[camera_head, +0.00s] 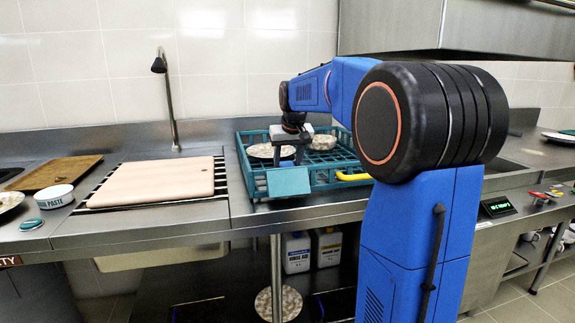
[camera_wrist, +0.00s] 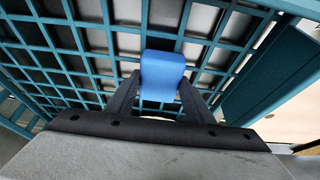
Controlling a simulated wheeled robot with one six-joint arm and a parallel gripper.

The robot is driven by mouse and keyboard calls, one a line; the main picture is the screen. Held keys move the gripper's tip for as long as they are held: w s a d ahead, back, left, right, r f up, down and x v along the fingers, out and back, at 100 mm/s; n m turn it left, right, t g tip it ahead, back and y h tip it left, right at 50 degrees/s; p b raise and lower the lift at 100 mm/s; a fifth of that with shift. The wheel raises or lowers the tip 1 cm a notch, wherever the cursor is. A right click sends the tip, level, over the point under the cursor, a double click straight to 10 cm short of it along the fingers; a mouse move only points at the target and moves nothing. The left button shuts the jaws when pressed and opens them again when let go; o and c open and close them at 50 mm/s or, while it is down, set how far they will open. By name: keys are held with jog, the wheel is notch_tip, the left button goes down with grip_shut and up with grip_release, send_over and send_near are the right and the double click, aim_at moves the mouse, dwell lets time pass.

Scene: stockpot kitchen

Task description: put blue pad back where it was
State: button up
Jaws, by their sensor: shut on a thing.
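My gripper (camera_head: 287,155) is over the teal dish rack (camera_head: 322,186) in the head view, with its fingers pointing down. In the wrist view my gripper (camera_wrist: 160,80) is shut on the blue pad (camera_wrist: 162,68), a small smooth block with rounded edges held between the two fingertips. The rack's open teal grid (camera_wrist: 100,42) shows behind the pad. Whether the pad touches the grid I cannot tell. In the head view I cannot make out the pad clearly.
Plates (camera_head: 262,151) and a bowl (camera_head: 323,142) stand in the rack. A pale cutting board (camera_head: 160,180) lies left of the rack. A faucet (camera_head: 168,95) rises behind the board.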

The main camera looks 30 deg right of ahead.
jog(key=shift+f, duration=0.15)
jog(key=o, duration=1)
jog(key=v, duration=1.2)
jog(key=shift+s, duration=0.1)
